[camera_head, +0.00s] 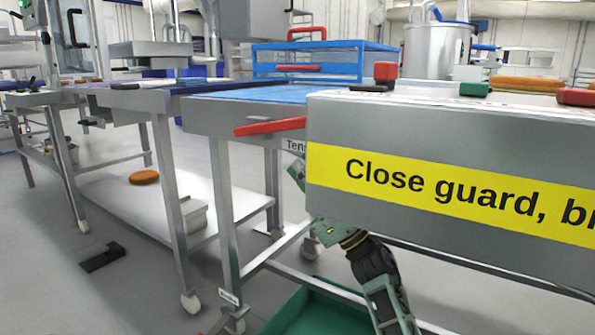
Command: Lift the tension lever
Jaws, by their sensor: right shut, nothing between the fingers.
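The tension lever (270,127) is a red bar on the front of the conveyor table, left of the grey guard box. It lies close to level, its left end slightly lower. My right gripper (296,168) is below the label, at the left edge of the guard box. It is shut and empty, apart from the lever and lower than it. Part of it is hidden behind the box. My left gripper is not in view.
The grey guard box (450,128) with a yellow "Close guard" strip fills the right and overhangs my right arm. A green bin (315,313) is on the floor below. Table legs and a lower shelf (120,200) stand left. The space before the lever is clear.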

